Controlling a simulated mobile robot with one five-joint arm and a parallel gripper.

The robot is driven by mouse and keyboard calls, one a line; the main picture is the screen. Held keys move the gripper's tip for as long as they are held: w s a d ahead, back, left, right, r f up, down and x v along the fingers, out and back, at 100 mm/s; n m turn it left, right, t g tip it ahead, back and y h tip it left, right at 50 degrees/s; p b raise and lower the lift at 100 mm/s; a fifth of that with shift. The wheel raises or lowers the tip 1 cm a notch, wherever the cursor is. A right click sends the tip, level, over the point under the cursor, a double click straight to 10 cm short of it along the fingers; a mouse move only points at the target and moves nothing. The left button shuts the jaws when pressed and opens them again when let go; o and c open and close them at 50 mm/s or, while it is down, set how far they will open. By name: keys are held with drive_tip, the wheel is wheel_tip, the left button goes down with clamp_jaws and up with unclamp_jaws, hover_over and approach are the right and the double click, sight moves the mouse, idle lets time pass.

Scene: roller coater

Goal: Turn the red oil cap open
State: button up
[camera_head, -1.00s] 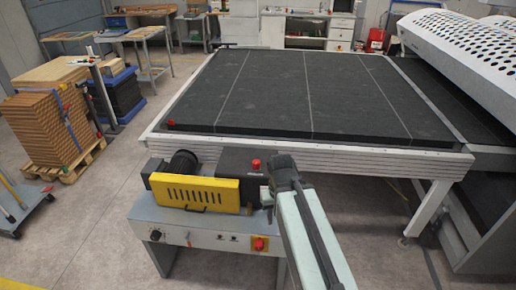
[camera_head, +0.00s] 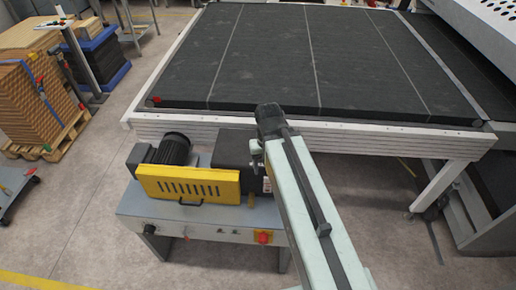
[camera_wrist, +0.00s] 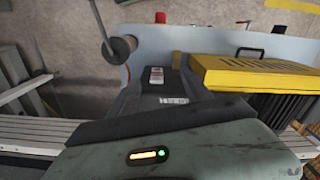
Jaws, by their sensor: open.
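The red oil cap does not show in either current view. The top of the black gearbox (camera_head: 238,148), where it stood earlier, is partly covered by my arm in the head view. The gearbox also shows in the wrist view (camera_wrist: 150,97), with labels on it and no cap visible. My gripper (camera_head: 257,152) is at the right end of the gearbox in the head view, partly hidden by my own arm. The jaws are open, and nothing is seen held. My own grey wrist housing fills the bottom of the wrist view.
A yellow guard (camera_head: 188,184) and black motor (camera_head: 174,148) stand left of the gearbox. A red stop button (camera_head: 264,237) is on the cabinet front. The large black conveyor bed (camera_head: 300,60) lies behind. Open floor (camera_head: 70,220) is at left.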

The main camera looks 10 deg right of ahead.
drive_tip(key=w+m, duration=0.4)
drive_tip(key=m, duration=0.2)
drive_tip(key=w+r+m+p, duration=0.1)
drive_tip(key=w+m, duration=0.4)
drive_tip(key=m, duration=0.2)
drive_tip(key=w+m, duration=0.4)
drive_tip(key=m, duration=0.2)
drive_tip(key=shift+w+d+r+m+p, duration=0.1)
drive_tip(key=shift+w+r+m+p, duration=0.2)
drive_tip(key=shift+r+m+p, duration=0.1)
drive_tip(key=shift+w+m, duration=0.25)
drive_tip(key=shift+m, duration=0.35)
wheel_tip(320, 180, down, 8)
drive_tip(key=b, duration=0.8)
drive_tip(key=shift+s+r, duration=0.1)
